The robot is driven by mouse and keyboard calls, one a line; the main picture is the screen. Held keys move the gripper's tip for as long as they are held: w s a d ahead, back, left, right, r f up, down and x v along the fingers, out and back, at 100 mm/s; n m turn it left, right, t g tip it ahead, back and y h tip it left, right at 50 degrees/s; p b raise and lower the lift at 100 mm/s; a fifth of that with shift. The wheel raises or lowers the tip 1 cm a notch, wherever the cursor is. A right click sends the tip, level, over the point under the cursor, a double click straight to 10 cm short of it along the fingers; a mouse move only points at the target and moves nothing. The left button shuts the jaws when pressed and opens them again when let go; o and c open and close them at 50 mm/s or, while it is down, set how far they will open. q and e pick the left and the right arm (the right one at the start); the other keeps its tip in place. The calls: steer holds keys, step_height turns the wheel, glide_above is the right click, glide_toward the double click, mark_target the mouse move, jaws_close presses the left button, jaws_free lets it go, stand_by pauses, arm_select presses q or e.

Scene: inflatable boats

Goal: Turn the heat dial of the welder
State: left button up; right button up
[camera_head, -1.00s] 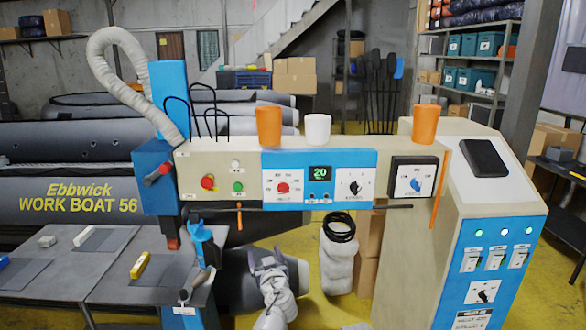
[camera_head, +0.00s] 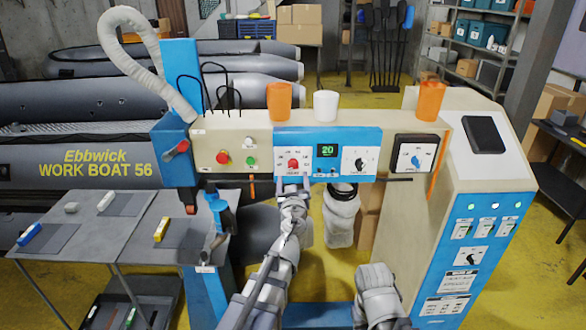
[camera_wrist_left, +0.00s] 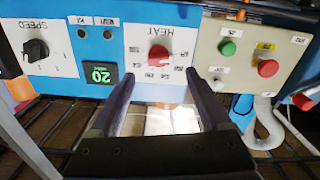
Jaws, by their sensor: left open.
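The welder's heat dial (camera_head: 293,163) is a red knob on a white plate of the blue control panel (camera_head: 375,140). The knob also shows in the left wrist view (camera_wrist_left: 158,54), under the upside-down label HEAT. My left gripper (camera_head: 292,184) is open just below the knob in the head view. In the left wrist view its two fingers (camera_wrist_left: 160,75) point at the plate, one on each side of the knob's line, with nothing between the tips. I cannot tell whether they touch the panel.
A green display (camera_head: 326,150) reads 20. A black speed knob (camera_head: 359,163) sits to its right; red (camera_head: 223,157) and green (camera_head: 251,161) buttons are left. Orange and white cups stand on top. A side table (camera_head: 95,245) holds small blocks. A thin bar runs below the panel.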

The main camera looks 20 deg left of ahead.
mark_target(292, 168)
arm_select(q)
steer(key=x, duration=0.6)
steer(key=shift+w+f, duration=0.1)
steer(key=shift+w, duration=0.2)
steer(key=shift+s, duration=0.1)
steer(key=shift+c, duration=0.3)
jaws_close()
